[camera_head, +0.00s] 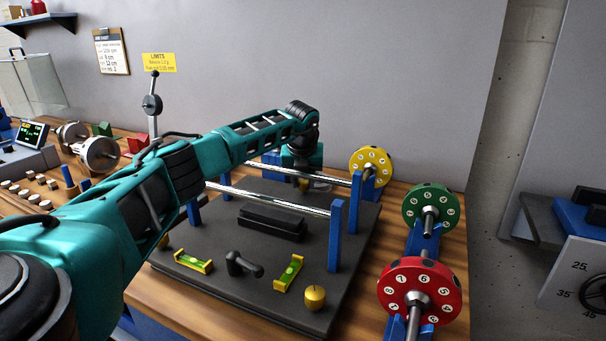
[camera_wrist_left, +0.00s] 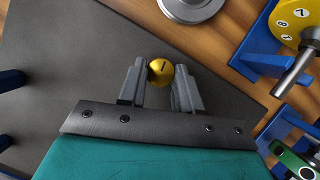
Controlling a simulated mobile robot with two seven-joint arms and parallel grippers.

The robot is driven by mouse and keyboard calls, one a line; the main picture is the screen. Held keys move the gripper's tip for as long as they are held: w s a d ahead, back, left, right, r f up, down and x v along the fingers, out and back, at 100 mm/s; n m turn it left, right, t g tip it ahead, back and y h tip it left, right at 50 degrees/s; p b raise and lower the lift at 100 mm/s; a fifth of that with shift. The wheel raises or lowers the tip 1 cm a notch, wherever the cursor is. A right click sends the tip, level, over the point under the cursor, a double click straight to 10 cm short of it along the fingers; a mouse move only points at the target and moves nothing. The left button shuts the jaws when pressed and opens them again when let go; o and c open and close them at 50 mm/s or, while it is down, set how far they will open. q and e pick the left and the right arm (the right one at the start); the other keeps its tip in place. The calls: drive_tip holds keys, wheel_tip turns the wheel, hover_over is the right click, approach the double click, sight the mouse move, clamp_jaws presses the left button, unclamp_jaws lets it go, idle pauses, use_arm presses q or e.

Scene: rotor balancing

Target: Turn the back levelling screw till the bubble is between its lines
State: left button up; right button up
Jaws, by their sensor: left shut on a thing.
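The back levelling screw (camera_wrist_left: 160,70) is a round brass knob with a dark mark on its top. In the left wrist view it sits between the two fingers of my left gripper (camera_wrist_left: 160,88), which is shut on it. In the head view my left gripper (camera_head: 304,178) reaches down at the back of the dark base plate (camera_head: 215,292), and the screw is hidden there. Two yellow-framed spirit levels with green vials lie on the plate, a left one (camera_head: 193,261) and a right one (camera_head: 289,272). Their bubbles are too small to place against the lines. My right gripper is not in view.
Blue posts (camera_head: 337,236) carry steel rails above the plate. A front brass screw (camera_head: 315,297) and a black lever (camera_head: 243,264) stand on the plate. Yellow (camera_head: 371,166), green (camera_head: 431,207) and red (camera_head: 419,291) numbered discs stand along the right side.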

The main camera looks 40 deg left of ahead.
use_arm(q)
drive_tip(key=n+p, duration=0.2)
drive_tip(key=n, duration=0.1)
drive_tip(key=shift+w+d+r+g+y, duration=0.1)
drive_tip(key=shift+r+g+y, duration=0.1)
drive_tip(key=shift+g+y, duration=0.15)
drive_tip(key=shift+f+n+g+y+p, duration=0.1)
drive_tip(key=shift+n+g+y+p, duration=0.2)
drive_tip(key=shift+n, duration=0.7)
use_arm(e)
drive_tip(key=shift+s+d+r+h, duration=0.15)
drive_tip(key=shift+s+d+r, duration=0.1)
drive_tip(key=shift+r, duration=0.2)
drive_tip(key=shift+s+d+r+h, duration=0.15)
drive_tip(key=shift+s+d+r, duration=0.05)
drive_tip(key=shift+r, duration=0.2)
use_arm(q)
drive_tip(key=shift+w, duration=0.1)
drive_tip(key=o, duration=1)
drive_tip(key=shift+o, duration=0.2)
drive_tip(key=v, duration=1.3)
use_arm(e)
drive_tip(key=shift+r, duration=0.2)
